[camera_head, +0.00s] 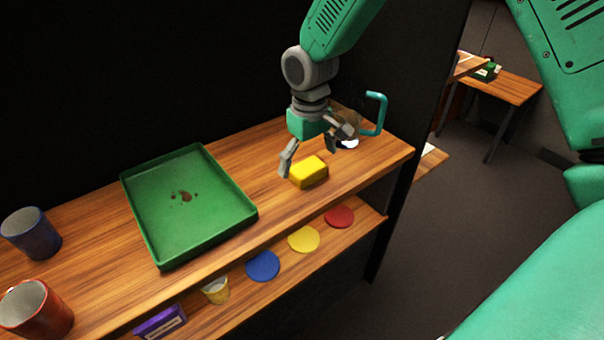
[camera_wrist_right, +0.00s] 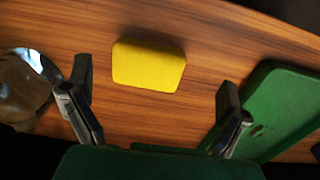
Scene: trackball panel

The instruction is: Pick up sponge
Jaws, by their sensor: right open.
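The yellow sponge (camera_head: 309,172) lies on the wooden shelf top (camera_head: 281,217), to the right of the green tray. My right gripper (camera_head: 308,160) is open just above and behind it, with nothing between its fingers. In the right wrist view the sponge (camera_wrist_right: 149,66) lies ahead of the two spread fingers (camera_wrist_right: 156,98), roughly midway between them sideways. The fingers appear apart from the sponge. My left gripper is not in view.
The green tray (camera_head: 151,219) has dark spots in its middle. Blue (camera_head: 30,233) and red (camera_head: 35,309) mugs stand at the left. Coloured discs (camera_head: 304,239) lie on the lower shelf.

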